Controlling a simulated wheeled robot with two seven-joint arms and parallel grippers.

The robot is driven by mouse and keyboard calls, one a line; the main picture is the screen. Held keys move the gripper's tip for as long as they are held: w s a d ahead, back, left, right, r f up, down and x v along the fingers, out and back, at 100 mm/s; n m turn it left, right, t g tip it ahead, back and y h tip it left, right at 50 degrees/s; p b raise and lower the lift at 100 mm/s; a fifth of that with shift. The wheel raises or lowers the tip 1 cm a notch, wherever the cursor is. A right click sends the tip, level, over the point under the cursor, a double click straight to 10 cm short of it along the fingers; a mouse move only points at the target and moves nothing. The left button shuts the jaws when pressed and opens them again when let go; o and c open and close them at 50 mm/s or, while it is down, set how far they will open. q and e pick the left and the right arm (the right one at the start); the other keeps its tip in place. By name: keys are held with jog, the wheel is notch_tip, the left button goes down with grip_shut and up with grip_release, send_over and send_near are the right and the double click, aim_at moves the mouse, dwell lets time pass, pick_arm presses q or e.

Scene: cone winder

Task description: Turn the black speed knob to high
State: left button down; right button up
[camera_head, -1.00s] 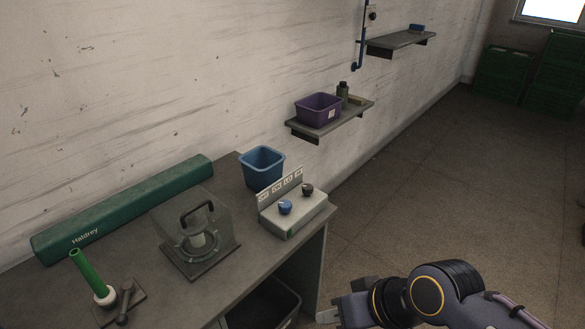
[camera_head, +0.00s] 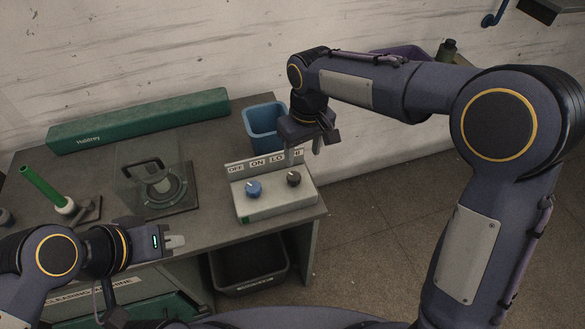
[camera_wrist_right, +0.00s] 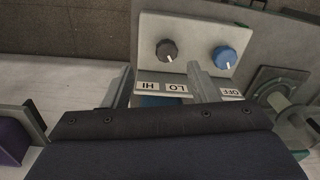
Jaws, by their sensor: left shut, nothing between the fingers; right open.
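The black speed knob (camera_head: 293,178) is on the right of a pale control box (camera_head: 275,204). In the right wrist view the black knob (camera_wrist_right: 167,50) has a white mark that appears to point toward the LO label (camera_wrist_right: 176,88), with HI beside it. A blue knob (camera_head: 253,188) sits to its left, under OFF and ON. My right gripper (camera_head: 304,151) is open and empty, pointing down just behind and above the black knob, apart from it, partly covering the label strip. My left gripper (camera_head: 175,241) is shut and empty near the table's front edge.
A blue bin (camera_head: 263,127) stands behind the control box, close to my right wrist. A clear-covered device (camera_head: 160,178), a green tube (camera_head: 42,187) and a long green case (camera_head: 140,120) are to the left. A dark bin (camera_head: 248,264) sits below the tabletop.

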aim_at(294, 176)
jog(key=shift+w+a+f+n+h, duration=0.15)
jog(key=shift+w+a+f, duration=0.05)
jog(key=shift+a+f, duration=0.25)
jog(key=shift+w+a+f+n+h, duration=0.2)
jog(key=shift+a+f, duration=0.1)
jog(key=shift+a, duration=0.15)
notch_tip(294, 176, down, 8)
jog(key=shift+a+r+p, duration=0.1)
jog(key=shift+a+p, duration=0.05)
jog(key=shift+p, duration=0.15)
jog(key=shift+c, duration=0.2)
jog(key=c, duration=0.9)
